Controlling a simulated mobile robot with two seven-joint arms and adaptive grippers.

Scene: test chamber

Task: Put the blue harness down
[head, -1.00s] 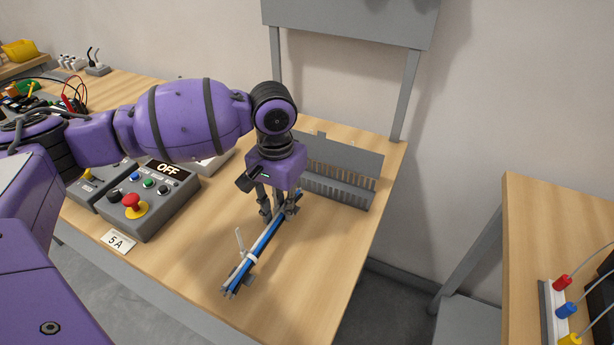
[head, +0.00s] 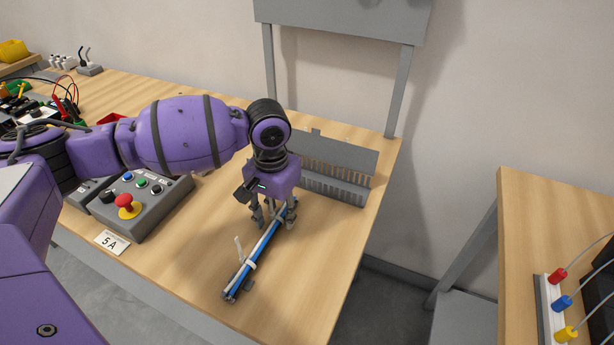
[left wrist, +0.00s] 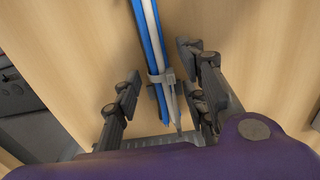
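The blue harness (head: 241,273), a bundle of blue and pale grey cables with a white tie, lies on the wooden bench (head: 185,272) near its front right corner. My left gripper (head: 274,219) is over the far end of the harness, pointing down. In the left wrist view, its fingers (left wrist: 160,80) stand apart on either side of the harness (left wrist: 150,45), with gaps to the cables. The part of the harness under the palm is partly hidden. My right gripper is not in view.
A grey slotted duct (head: 335,188) stands behind the gripper. A control box with a red emergency button (head: 124,201) and a "5A" label (head: 112,242) are to the left. A second bench (head: 520,215) with colored plugs stands at right, across a gap.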

